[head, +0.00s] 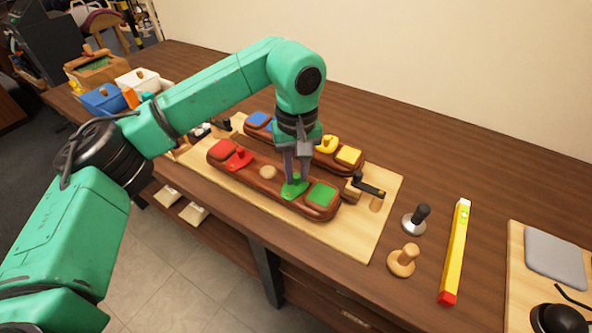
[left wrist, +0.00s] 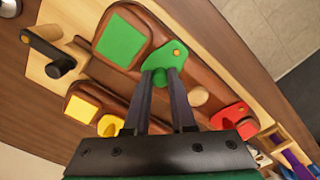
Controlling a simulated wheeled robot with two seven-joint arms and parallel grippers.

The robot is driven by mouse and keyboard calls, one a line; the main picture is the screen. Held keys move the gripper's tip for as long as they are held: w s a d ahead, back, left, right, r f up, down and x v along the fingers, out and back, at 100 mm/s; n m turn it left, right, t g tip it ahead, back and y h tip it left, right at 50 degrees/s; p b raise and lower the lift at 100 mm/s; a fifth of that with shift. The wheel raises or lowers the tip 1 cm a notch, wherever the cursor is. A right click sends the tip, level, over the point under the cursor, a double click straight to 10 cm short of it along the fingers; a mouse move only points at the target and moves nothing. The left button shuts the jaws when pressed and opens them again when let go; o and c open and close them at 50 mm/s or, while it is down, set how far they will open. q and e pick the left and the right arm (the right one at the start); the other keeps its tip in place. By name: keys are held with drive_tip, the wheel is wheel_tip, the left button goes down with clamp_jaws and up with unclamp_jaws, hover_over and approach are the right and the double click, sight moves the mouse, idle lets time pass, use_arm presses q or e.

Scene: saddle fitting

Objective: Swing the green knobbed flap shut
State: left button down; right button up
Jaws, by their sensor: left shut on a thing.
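The green knobbed flap (head: 292,191) lies on the front reddish-brown wooden piece (head: 262,184). The green square (head: 322,194) next to it is uncovered, with the flap turned off to its left. In the left wrist view the flap (left wrist: 178,52) is teardrop-shaped with a small orange dot, and the green square (left wrist: 122,40) is bare. My left gripper (head: 296,180) points down over the flap and is shut on its knob, which the fingers (left wrist: 163,80) mostly hide. My right gripper is not in view.
A red flap (head: 239,159) and a round wooden peg (head: 268,172) sit left on the same piece. A second piece behind carries a yellow flap (head: 327,144). A black-handled clamp (head: 367,186) stands close on the right. Bare tabletop lies behind.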

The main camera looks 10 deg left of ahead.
use_arm(q)
drive_tip(key=shift+r, duration=0.1)
drive_tip(key=c, duration=0.8)
unclamp_jaws()
drive_tip(key=shift+s, duration=0.1)
drive_tip(key=shift+o, duration=0.2)
wheel_tip(320, 180, up, 9)
drive_tip(key=shift+d+f+b, duration=0.1)
drive_tip(key=shift+b, duration=0.2)
wheel_tip(320, 180, up, 6)
drive_tip(key=p, duration=0.2)
hover_over(297, 175)
drive_tip(key=shift+f, duration=0.15)
